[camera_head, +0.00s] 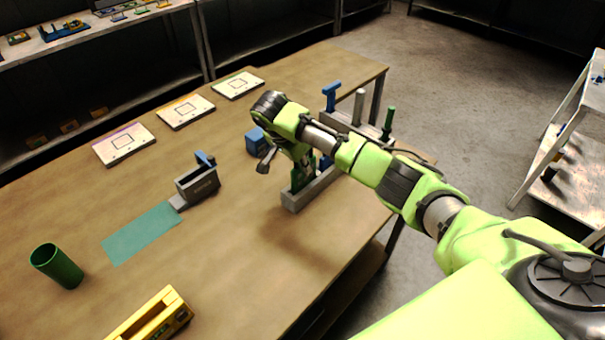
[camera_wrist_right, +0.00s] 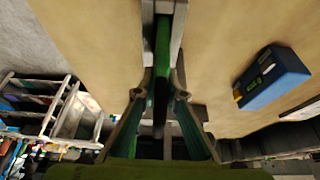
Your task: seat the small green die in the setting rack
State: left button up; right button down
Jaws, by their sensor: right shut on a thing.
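The small green die (camera_wrist_right: 162,55) is between the fingers of my right gripper (camera_wrist_right: 161,94) in the right wrist view. The gripper is shut on it. The grey setting rack (camera_head: 318,187) is a long low block near the right side of the table. In the head view my right gripper (camera_head: 301,170) is right over the rack's near end, and green shows there just above the rack. The grey rack also shows past the die in the wrist view (camera_wrist_right: 177,42). Whether the die is in a slot or just above one cannot be told. My left gripper is not in view.
A blue T-shaped die (camera_head: 330,92), a grey post (camera_head: 358,107) and a green-handled piece (camera_head: 388,121) stand behind my arm. A blue block (camera_head: 256,141), grey holder (camera_head: 200,188), teal mat (camera_head: 140,233), green cup (camera_head: 60,268) and yellow case (camera_head: 152,318) lie left.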

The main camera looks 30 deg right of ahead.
aim_at(302, 175)
notch_tip(302, 175, down, 3)
jog(key=shift+f+p, duration=0.1)
jog(key=shift+p, duration=0.3)
jog(key=shift+f, duration=0.15)
jog(key=shift+f, duration=0.15)
jog(key=c, duration=2.1)
grip_release()
jog(key=shift+b+v, duration=1.15)
jog(key=shift+v, duration=5)
